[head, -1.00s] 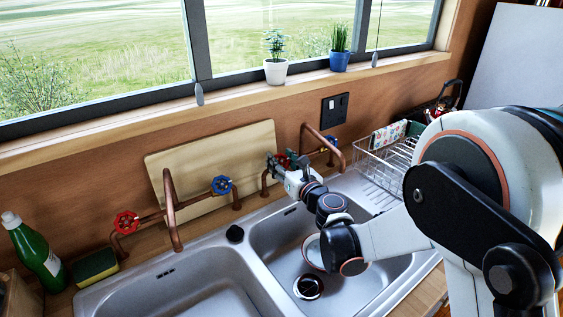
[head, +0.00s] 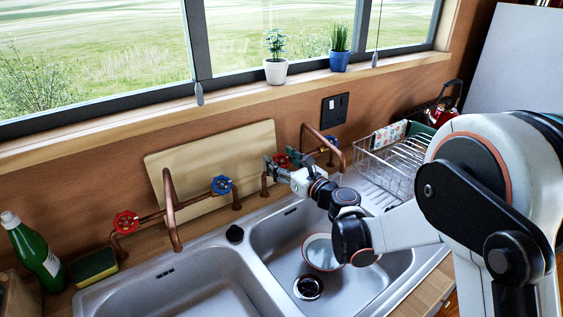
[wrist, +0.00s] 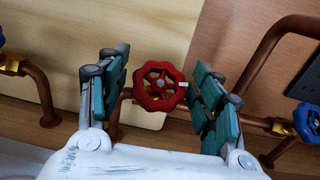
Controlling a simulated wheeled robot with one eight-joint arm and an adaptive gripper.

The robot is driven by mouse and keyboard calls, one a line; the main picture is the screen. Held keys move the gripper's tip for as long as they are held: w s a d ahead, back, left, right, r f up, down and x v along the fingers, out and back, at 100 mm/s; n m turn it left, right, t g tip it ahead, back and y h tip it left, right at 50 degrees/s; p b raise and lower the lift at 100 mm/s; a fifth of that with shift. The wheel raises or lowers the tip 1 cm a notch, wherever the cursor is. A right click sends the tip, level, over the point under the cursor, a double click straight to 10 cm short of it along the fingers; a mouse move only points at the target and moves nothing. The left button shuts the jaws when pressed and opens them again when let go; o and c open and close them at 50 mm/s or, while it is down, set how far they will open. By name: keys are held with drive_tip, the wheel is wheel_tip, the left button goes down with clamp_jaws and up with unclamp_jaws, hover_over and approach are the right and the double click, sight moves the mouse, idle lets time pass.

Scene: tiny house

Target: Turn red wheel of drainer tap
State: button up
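The red wheel (head: 281,161) of the tap beside the drainer shows small in the head view, partly hidden by my gripper. In the wrist view the red wheel (wrist: 160,86) is in the middle, facing me, with a small white mark at its right side. My gripper (wrist: 165,80) is open, its green-padded fingers on either side of the wheel. In the head view my gripper (head: 281,160) reaches over the right sink to the tap. The tap's copper spout (head: 320,140) rises right of the wheel.
A blue wheel (wrist: 306,121) sits to the right on the same tap. Another tap has a red wheel (head: 126,222) and a blue wheel (head: 221,185). A wooden board (head: 200,155) leans behind. A wire dish rack (head: 395,165) stands right. A bowl (head: 320,252) lies in the right sink.

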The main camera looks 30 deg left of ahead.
idle(0.3)
drive_tip(key=v, duration=1.2)
idle(4.8)
